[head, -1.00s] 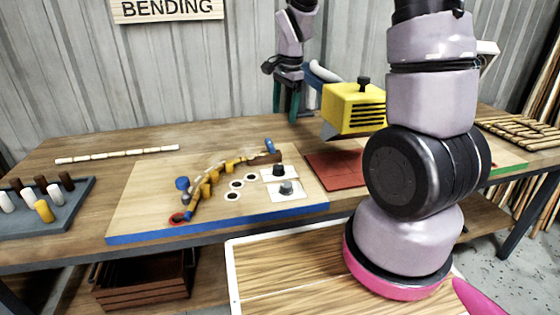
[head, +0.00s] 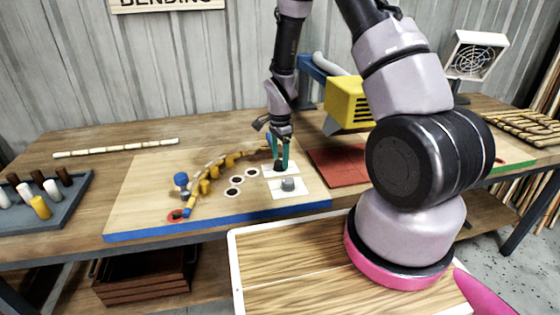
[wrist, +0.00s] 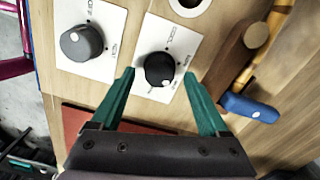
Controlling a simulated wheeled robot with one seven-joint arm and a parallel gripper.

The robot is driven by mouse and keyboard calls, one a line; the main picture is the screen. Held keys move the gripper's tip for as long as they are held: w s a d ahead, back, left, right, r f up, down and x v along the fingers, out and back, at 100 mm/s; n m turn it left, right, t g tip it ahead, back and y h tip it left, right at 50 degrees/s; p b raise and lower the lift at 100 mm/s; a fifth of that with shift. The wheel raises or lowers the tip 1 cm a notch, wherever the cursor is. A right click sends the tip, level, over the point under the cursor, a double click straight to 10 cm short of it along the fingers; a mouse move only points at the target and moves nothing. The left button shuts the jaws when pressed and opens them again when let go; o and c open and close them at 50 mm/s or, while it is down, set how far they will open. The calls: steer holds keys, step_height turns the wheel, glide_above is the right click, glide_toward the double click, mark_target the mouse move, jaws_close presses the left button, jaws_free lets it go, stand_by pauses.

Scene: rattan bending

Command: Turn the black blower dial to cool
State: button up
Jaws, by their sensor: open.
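The black dial (wrist: 159,68) sits on a white card (wrist: 184,44) with small lettering too blurred to read surely. A white mark on the dial points to the lower edge in the wrist view. My gripper (wrist: 160,74) is open, with one green finger on each side of the black dial; I cannot tell whether they touch it. In the head view my gripper (head: 279,158) is down at the black dial, whose dark top is partly hidden by the fingers. A grey dial (wrist: 82,43) on its own white card (wrist: 62,17) is beside it; it also shows in the head view (head: 288,184).
A blue peg (wrist: 250,108) and brown block (wrist: 232,55) are close to the right finger. The yellow blower (head: 349,103) and red mat (head: 340,160) are to the right.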

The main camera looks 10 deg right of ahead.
steer(key=shift+f, duration=0.85)
jaws_close()
